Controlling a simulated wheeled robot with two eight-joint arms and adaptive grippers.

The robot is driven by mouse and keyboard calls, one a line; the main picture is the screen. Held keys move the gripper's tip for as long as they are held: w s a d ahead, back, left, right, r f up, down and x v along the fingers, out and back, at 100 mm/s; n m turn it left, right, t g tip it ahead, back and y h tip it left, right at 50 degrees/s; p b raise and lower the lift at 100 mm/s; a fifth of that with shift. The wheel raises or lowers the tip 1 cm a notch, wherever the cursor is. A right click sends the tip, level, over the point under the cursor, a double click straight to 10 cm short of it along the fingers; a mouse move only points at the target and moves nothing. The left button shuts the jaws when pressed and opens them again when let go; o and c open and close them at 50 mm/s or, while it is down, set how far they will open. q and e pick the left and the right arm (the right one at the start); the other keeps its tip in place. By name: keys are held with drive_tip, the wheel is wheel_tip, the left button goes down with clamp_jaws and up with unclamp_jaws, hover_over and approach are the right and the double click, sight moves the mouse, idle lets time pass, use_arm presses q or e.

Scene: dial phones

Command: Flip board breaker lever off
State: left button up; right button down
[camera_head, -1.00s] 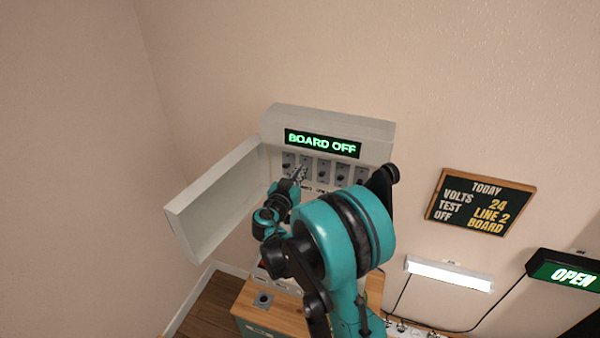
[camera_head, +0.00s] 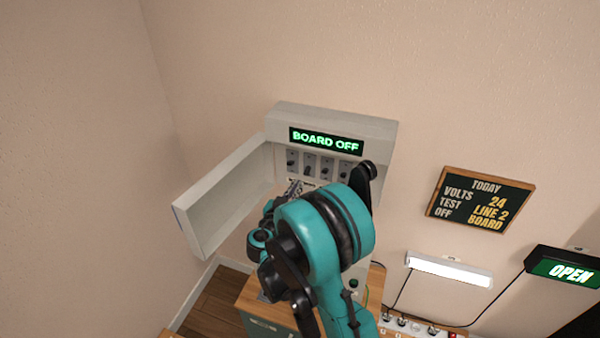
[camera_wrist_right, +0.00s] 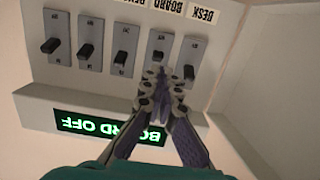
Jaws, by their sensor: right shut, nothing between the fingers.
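The white breaker box (camera_head: 340,121) hangs on the wall, with a row of several grey lever plates. Its green display (camera_head: 326,141) reads BOARD OFF. In the right wrist view, which is upside down, the plate under the BOARD label (camera_wrist_right: 169,4) carries a black lever (camera_wrist_right: 157,55). My right gripper (camera_wrist_right: 163,76) is shut and empty, its fingertips overlapping the lower part of that plate in the picture. Whether they touch it I cannot tell. In the head view the right gripper (camera_head: 294,188) is just below the levers, partly hidden by my arm. My left gripper is out of view.
The box's door (camera_head: 222,197) stands open to the left. A wooden-topped cabinet (camera_head: 253,297) is below. To the right are a chalkboard (camera_head: 481,200), a lit lamp (camera_head: 450,269) and an OPEN sign (camera_head: 570,272). The DESK lever (camera_wrist_right: 189,72) is close beside the gripper.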

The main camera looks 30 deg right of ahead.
drive_tip(key=shift+s+a+f, duration=0.9)
drive_tip(key=shift+a+f, duration=0.05)
drive_tip(key=shift+a, duration=0.05)
